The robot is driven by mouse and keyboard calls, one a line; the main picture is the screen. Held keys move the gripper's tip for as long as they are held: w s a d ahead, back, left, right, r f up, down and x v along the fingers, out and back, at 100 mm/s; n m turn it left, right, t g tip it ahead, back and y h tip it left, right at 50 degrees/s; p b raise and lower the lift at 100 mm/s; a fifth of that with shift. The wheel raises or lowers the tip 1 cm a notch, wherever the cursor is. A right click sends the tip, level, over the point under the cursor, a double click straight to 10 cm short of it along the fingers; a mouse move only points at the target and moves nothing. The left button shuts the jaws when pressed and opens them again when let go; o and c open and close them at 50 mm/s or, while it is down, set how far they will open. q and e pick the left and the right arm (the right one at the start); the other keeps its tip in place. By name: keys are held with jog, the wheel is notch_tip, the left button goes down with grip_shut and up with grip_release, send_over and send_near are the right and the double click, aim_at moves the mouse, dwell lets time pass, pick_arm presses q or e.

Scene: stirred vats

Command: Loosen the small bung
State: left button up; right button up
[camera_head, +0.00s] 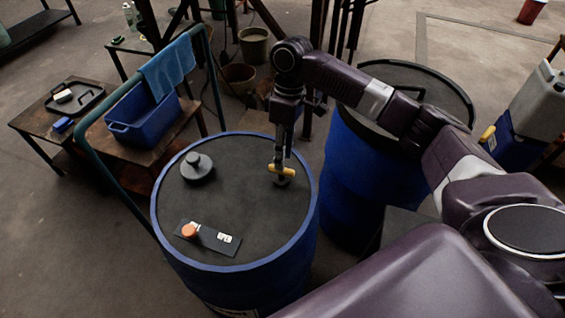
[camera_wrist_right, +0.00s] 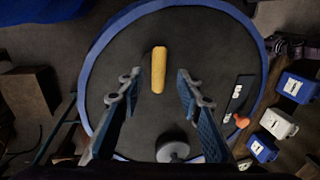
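A blue drum (camera_head: 163,228) with a dark grey top stands in the centre of the head view. On its top, at the right, is a small fitting with a yellow bar handle (camera_head: 281,171) across it and a small round grey base; it may be the small bung. The yellow bar handle also shows in the right wrist view (camera_wrist_right: 158,70). My right gripper (camera_head: 281,158) is directly over it, pointing down. In the wrist view its fingers are apart, with clear gaps on both sides of the bar. My left gripper is not in view.
A grey stepped cap (camera_head: 197,167) and a dark plate (camera_head: 211,239) with an orange knob (camera_head: 189,231) are also on the drum top. A second blue drum (camera_head: 350,190) stands behind my right arm. A blue tub (camera_head: 142,125) sits on a bench at left.

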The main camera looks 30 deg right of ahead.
jog(key=shift+s+a+f, duration=0.1)
jog(key=shift+f, duration=0.8)
jog(key=shift+s+a+f, duration=0.1)
jog(key=shift+f, duration=0.75)
jog(key=shift+c, duration=0.3)
grip_shut()
